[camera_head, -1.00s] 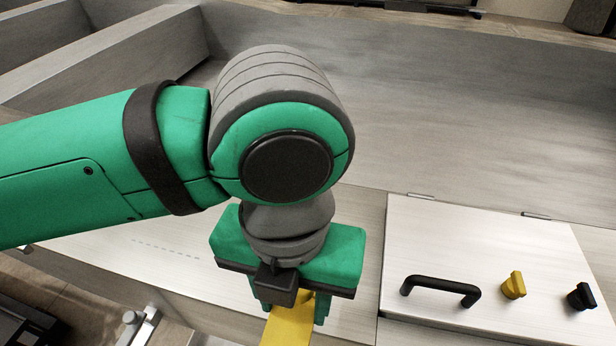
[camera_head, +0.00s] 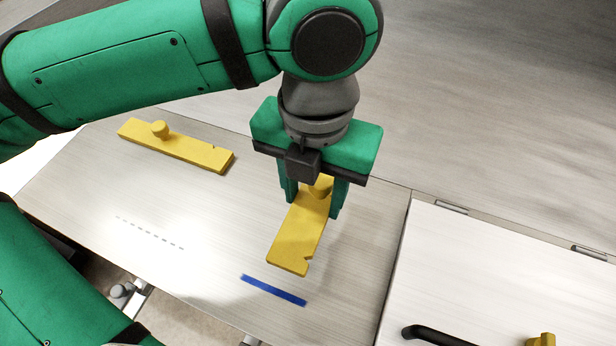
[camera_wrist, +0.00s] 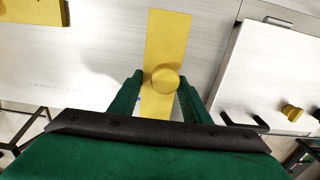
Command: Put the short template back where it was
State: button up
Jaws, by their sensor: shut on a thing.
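A short yellow template (camera_head: 299,237) with a round knob and a small notch near its front end is in my gripper (camera_head: 318,200). The fingers are shut on its knob. In the wrist view the template (camera_wrist: 168,35) stretches away from my gripper (camera_wrist: 160,90), with the knob between the fingers. In the head view it points toward the front left over the pale worktop (camera_head: 200,255); I cannot tell whether it touches the surface. A longer yellow template (camera_head: 180,148) with a knob lies at the back left of the worktop.
A blue strip (camera_head: 273,290) lies in front of the held template. A dashed line (camera_head: 150,233) marks the worktop on the left. At right is a pale panel (camera_head: 480,265) with a black handle (camera_head: 436,335) and a yellow knob (camera_head: 541,340).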

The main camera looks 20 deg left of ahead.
jog(key=w, duration=0.1)
jog(key=w+a+f, duration=0.1)
jog(key=w, duration=0.1)
jog(key=shift+w+a+f, duration=0.2)
jog(key=shift+a+f, duration=0.15)
jog(key=w+f, duration=0.1)
jog(key=w+a+f, duration=0.1)
jog(key=f, duration=0.1)
jog(key=w+a+f, duration=0.1)
jog(key=w+f, duration=0.1)
jog(key=shift+w+a+f, duration=0.2)
jog(key=shift+w+f, duration=0.05)
jog(key=shift+f, duration=0.2)
jog(key=shift+w+f, duration=0.15)
jog(key=shift+f, duration=1.5)
jog(key=shift+a+f, duration=0.1)
jog(key=shift+f, duration=0.05)
jog(key=o, duration=1.1)
notch_tip(320, 180, up, 12)
jog(key=shift+r, duration=0.2)
